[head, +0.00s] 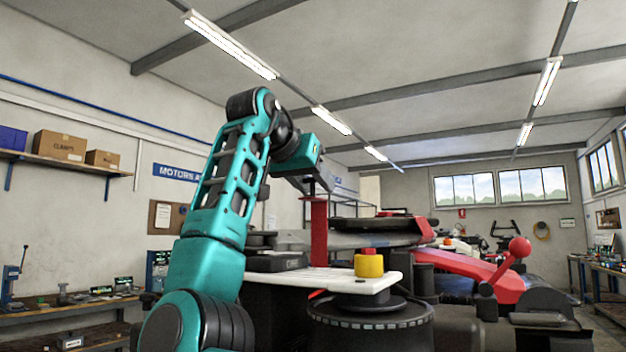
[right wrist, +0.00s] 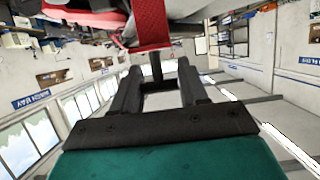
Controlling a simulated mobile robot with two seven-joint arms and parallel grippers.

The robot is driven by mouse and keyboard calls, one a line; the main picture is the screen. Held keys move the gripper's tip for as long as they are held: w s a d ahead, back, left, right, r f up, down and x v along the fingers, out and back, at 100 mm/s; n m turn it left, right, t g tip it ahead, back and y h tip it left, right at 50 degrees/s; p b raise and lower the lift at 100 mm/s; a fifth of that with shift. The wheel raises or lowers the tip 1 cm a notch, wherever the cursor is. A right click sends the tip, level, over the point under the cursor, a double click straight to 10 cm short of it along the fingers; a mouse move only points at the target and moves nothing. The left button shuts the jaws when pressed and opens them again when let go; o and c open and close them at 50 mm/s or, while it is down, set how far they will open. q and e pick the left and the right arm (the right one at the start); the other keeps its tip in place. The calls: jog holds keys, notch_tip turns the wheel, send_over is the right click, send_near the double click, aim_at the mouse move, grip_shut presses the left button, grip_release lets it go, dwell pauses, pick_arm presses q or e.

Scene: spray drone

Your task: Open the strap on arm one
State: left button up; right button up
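A red strap (head: 319,230) stands upright in the head view, beside dark folded parts of the machine. In the right wrist view the strap (right wrist: 151,25) is a wide textured red band just beyond my fingertips. A thin dark stem (right wrist: 156,68) shows below the band, between my fingers in the picture. In the head view my right gripper (head: 312,185) is small and dark, just above the strap's top end. Contact with the strap cannot be told. My left gripper is not in view.
A yellow block with a red top (head: 369,264) sits on a white plate (head: 330,279) right of my arm. A workbench (head: 75,308) is at the left wall. Space above the machine is free.

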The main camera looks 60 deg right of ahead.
jog(key=o, duration=0.4)
jog(key=shift+r, duration=0.1)
jog(key=shift+c, duration=0.2)
jog(key=v, duration=1.3)
jog(key=shift+d, duration=0.1)
